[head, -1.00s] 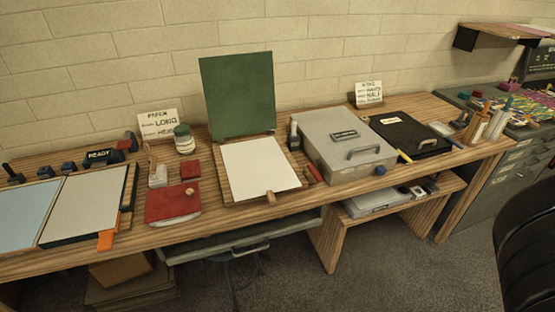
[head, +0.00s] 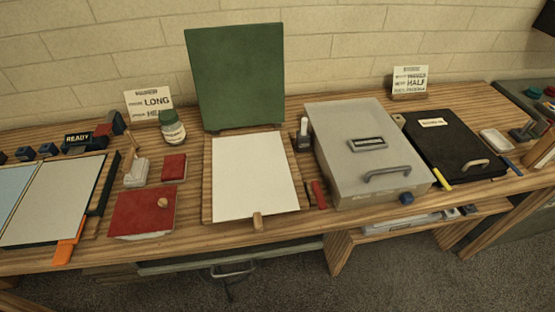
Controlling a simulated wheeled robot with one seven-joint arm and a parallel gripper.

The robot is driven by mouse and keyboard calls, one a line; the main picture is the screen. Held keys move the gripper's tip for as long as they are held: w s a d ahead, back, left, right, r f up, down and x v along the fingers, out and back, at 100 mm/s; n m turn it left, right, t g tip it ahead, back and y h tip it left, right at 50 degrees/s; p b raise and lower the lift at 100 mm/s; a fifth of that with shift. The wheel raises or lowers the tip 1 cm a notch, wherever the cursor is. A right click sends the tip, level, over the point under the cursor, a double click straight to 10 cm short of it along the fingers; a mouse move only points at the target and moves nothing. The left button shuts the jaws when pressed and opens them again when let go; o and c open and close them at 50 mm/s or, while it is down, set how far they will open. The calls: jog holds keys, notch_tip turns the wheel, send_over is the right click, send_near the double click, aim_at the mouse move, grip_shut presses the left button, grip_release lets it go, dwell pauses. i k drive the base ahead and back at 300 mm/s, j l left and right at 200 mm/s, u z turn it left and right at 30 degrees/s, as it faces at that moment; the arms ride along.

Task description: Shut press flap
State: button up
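The press stands on the wooden bench in the head view. Its green flap (head: 236,78) is raised, standing nearly upright at the back edge of the wooden press base (head: 208,190). A white sheet (head: 253,177) lies flat on the base. A small wooden tab (head: 258,221) sits at the base's front edge. My gripper is not in view.
Right of the press are a grey lidded box (head: 340,135) with a handle and a black case (head: 458,145). On its left are a red book (head: 143,212), a smaller red block (head: 174,167) and a jar (head: 172,128). A drawer (head: 200,262) is below.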

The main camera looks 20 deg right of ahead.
aim_at(238, 71)
jog(key=i+l+z, duration=0.1)
jog(key=l, duration=0.35)
jog(key=i+l+z, duration=0.1)
jog(key=i+l, duration=0.15)
jog(key=l, duration=0.15)
jog(key=i+l+z, duration=0.1)
jog(key=l, duration=0.3)
jog(key=i+l+z, duration=0.15)
jog(key=i+l, duration=0.15)
jog(key=l, duration=0.05)
